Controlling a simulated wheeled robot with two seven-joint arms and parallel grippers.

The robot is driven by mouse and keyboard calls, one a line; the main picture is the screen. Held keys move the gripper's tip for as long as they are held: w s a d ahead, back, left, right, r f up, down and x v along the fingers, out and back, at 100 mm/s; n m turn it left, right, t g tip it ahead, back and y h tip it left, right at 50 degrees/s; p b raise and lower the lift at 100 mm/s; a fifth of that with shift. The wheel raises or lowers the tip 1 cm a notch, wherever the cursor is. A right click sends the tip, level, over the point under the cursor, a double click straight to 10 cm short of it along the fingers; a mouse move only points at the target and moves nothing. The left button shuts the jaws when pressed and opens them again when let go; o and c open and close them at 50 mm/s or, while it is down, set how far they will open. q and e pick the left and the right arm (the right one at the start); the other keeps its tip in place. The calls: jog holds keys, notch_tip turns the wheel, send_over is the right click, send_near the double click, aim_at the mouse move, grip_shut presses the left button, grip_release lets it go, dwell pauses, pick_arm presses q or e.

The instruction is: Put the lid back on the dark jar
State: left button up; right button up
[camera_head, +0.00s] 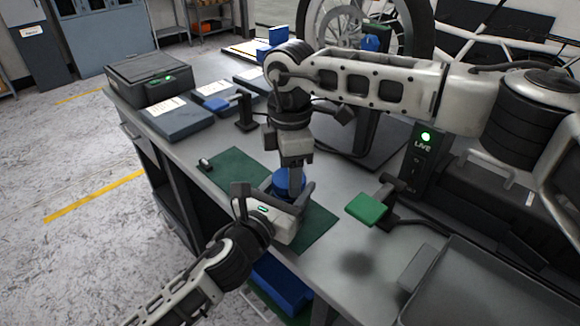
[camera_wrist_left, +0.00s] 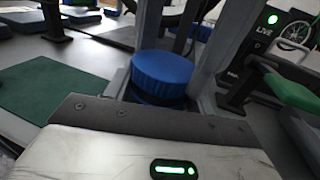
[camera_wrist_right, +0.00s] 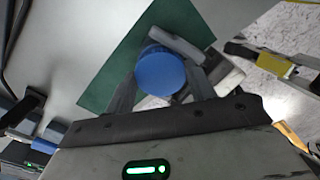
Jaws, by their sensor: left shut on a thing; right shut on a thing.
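The blue lid (camera_head: 288,183) is between the fingers of my right gripper (camera_head: 292,178), which points down from above and is shut on it. The lid's round top also shows in the right wrist view (camera_wrist_right: 160,72). In the left wrist view the lid (camera_wrist_left: 162,72) is right above the dark jar (camera_wrist_left: 150,97), of which only a thin strip shows. My left gripper (camera_head: 274,195) is low at the mat and shut on the jar from the side. Whether the lid is fully seated is hidden.
A green mat (camera_head: 235,171) lies under the jar on the grey bench. A green pad on a stand (camera_head: 367,208) and a grey tray (camera_head: 480,285) are to the right. Dark blue boxes (camera_head: 175,118) line the back left. A blue bin (camera_head: 280,285) is below the bench edge.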

jog(key=shift+f, duration=0.45)
